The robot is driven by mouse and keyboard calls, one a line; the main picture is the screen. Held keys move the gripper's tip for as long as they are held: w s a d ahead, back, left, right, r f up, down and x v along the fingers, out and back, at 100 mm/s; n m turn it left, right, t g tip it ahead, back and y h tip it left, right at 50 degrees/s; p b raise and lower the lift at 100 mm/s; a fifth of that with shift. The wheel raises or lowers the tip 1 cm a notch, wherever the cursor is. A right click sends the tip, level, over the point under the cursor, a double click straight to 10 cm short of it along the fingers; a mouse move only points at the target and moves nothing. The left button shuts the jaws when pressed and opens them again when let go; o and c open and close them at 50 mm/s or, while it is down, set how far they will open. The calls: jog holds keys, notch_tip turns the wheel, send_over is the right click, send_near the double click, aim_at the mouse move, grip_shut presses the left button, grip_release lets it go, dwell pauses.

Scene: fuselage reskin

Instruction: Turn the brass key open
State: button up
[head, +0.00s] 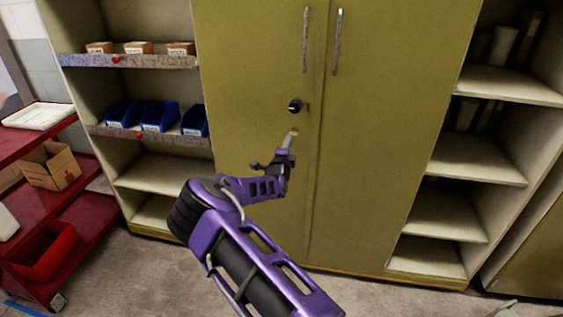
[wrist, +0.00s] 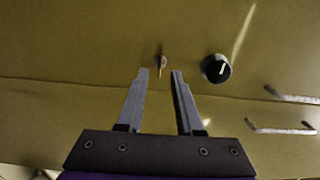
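The brass key (wrist: 160,69) stands in a small round lock on the olive cabinet door in the wrist view. It is thin and appears just beyond the gap between my fingertips. In the head view a small brass-coloured spot (head: 295,131) shows at the tip of my gripper (head: 290,141); the key is mostly hidden there. My gripper (wrist: 160,73) is open, with its two grey fingers apart and nothing between them. I cannot tell the exact distance from the fingertips to the key. A black round knob (wrist: 216,68) with a white mark sits right of the key.
The same knob (head: 295,105) is above my gripper in the head view. Two upright door handles (head: 306,40) (head: 337,42) are higher up. Open shelves (head: 165,172) with boxes and blue bins stand left. A red cart (head: 85,215) is at far left.

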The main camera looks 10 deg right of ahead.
jog(key=v, duration=1.3)
jog(key=shift+p, duration=0.4)
jog(key=shift+r, duration=0.15)
